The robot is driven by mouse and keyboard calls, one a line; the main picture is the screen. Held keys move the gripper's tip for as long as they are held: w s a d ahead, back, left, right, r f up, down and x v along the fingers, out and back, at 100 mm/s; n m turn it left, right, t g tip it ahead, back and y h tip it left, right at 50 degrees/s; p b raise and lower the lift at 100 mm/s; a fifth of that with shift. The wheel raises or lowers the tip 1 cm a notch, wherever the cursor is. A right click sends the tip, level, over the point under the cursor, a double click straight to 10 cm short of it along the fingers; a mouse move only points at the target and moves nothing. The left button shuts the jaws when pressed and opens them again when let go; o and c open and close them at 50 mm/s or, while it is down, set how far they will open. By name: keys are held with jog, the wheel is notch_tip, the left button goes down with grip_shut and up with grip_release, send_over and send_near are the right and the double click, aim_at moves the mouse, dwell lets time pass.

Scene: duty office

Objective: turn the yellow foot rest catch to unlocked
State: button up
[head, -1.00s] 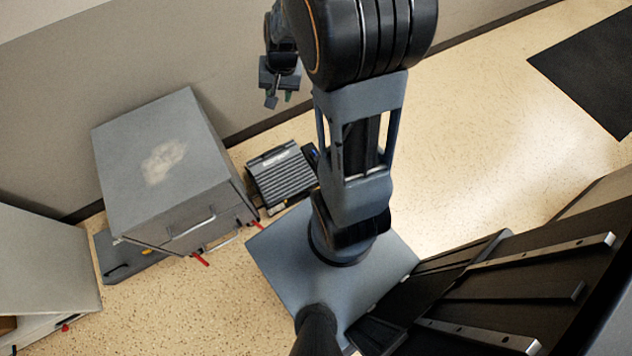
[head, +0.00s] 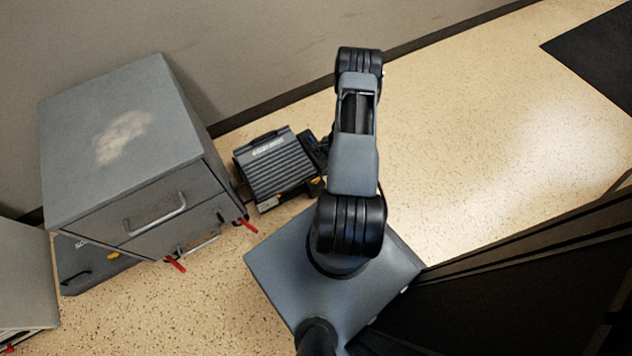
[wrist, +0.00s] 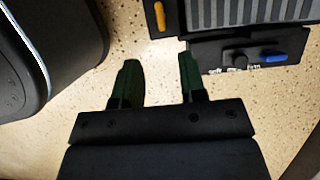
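The grey ribbed foot rest (head: 275,166) stands on the floor left of my arm in the head view. A yellow catch (head: 315,183) shows at its front right corner, and as a short upright bar (wrist: 159,16) left of the ribbed top in the wrist view. Its setting cannot be read. My gripper (wrist: 158,65) is open and empty, with its fingertips below the yellow catch in the picture and apart from it. In the head view my gripper is hidden by my arm.
A side panel on the foot rest carries a black knob (wrist: 237,60) and a blue lever (wrist: 274,57). A grey drawer cabinet (head: 125,140) with red levers stands left of the foot rest. The wall is behind. Speckled floor (head: 460,150) is open to the right.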

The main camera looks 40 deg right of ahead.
aim_at(316, 179)
jog(key=b+x, duration=0.4)
jog(key=x, duration=0.8)
jog(key=shift+a+f, duration=0.15)
jog(key=shift+f, duration=0.1)
grip_shut()
